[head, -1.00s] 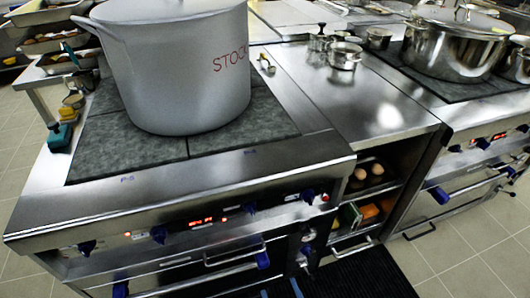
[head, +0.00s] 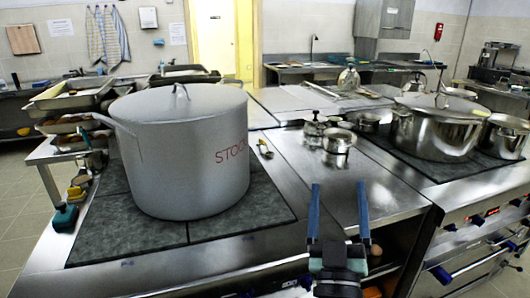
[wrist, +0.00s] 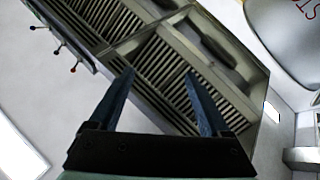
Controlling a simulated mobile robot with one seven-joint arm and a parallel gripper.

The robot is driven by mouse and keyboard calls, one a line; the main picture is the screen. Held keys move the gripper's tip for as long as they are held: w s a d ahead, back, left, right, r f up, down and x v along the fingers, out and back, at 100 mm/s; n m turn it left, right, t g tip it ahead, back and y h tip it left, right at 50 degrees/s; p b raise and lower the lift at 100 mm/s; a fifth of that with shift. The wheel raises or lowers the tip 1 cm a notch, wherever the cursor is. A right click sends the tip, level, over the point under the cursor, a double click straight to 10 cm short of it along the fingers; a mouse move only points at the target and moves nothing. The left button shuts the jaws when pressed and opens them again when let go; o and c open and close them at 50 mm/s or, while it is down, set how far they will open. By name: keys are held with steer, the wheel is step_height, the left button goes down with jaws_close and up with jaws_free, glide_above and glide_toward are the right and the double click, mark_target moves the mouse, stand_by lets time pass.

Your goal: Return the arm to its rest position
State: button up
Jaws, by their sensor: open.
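My gripper (head: 338,196) is in the lower middle of the head view, pointing up, with its two blue fingers apart and nothing between them. It stands in front of the steel counter between the two stoves. In the wrist view my gripper (wrist: 158,95) also shows open and empty, facing ceiling vents (wrist: 165,60). The large grey stockpot (head: 185,150), marked STOCK, stands lidded on the left stove, to the left of my gripper and apart from it.
A shiny steel pot (head: 436,130) stands on the right stove. Small steel pots (head: 338,142) sit on the counter (head: 385,185) between the stoves. A spoon (head: 264,149) lies right of the stockpot. Trays (head: 75,95) are at the left. The counter's front part is clear.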

steer(key=s+a+r+m+t+h+p, duration=0.1)
steer(key=s+a+r+m, duration=0.15)
steer(key=r, duration=0.75)
steer(key=s+a+r+m+h+p, duration=0.1)
steer(key=s+a+r, duration=0.15)
steer(key=r, duration=0.85)
steer(key=s+a+r+n+t+y+p, duration=0.1)
steer(key=s+a+r+y, duration=0.4)
steer(key=s+r, duration=0.7)
step_height(320, 180, up, 2)
steer(key=shift+s+a+r+t+p, duration=0.1)
steer(key=shift+s+a+t+p, duration=0.15)
steer(key=shift+a+t+p, duration=0.7)
steer(key=shift+a+n+g, duration=0.2)
steer(key=shift+n+g, duration=0.05)
